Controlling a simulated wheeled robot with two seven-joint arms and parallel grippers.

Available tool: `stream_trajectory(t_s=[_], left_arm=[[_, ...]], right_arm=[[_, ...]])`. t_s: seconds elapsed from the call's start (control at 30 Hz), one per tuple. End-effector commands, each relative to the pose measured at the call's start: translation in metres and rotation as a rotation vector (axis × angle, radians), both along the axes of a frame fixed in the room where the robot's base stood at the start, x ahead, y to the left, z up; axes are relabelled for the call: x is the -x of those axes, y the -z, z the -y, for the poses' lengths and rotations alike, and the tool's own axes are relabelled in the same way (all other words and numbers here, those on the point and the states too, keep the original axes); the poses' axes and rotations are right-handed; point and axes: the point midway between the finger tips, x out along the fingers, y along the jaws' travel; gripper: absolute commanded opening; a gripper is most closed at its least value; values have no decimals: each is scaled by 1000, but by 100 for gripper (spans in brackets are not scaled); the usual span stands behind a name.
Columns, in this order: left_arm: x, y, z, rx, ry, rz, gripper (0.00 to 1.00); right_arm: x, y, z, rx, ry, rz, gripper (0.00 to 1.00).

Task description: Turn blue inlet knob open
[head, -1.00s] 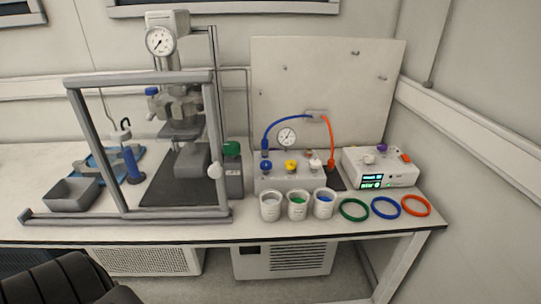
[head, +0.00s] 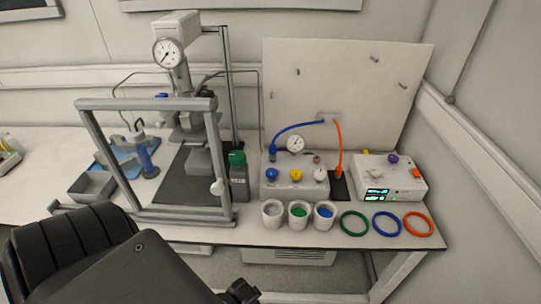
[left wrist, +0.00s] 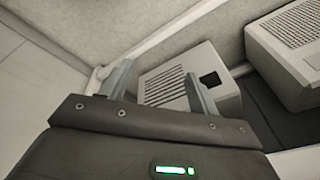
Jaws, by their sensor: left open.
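The blue knob (head: 272,174) is on the front of a grey valve box (head: 291,187), left of a yellow knob (head: 296,175) and a white knob (head: 320,175). My left arm enters the head view at bottom left; a dark part at its end reaches the bottom edge, well below and apart from the blue knob. In the left wrist view my left gripper (left wrist: 160,88) has its two grey fingers spread with nothing held between them. That view faces grey vented boxes, not the knobs. My right gripper is not in view.
Three cups, including a green-filled one (head: 298,214), stand before the valve box. Green, blue and orange rings (head: 418,224) lie to their right. A display unit (head: 400,172) is at right.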

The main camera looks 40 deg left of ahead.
Motion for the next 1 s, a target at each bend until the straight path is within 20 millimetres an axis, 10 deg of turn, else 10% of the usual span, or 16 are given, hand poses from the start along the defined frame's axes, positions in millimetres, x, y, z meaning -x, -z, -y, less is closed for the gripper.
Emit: stream_trajectory(t_s=[0.4, 1.0], left_arm=[[-75, -215, -35, -29, -68, 76, 61], [-241, -374, -150, 50, -295, 161, 61]], right_arm=[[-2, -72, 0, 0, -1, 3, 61], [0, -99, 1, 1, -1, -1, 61]])
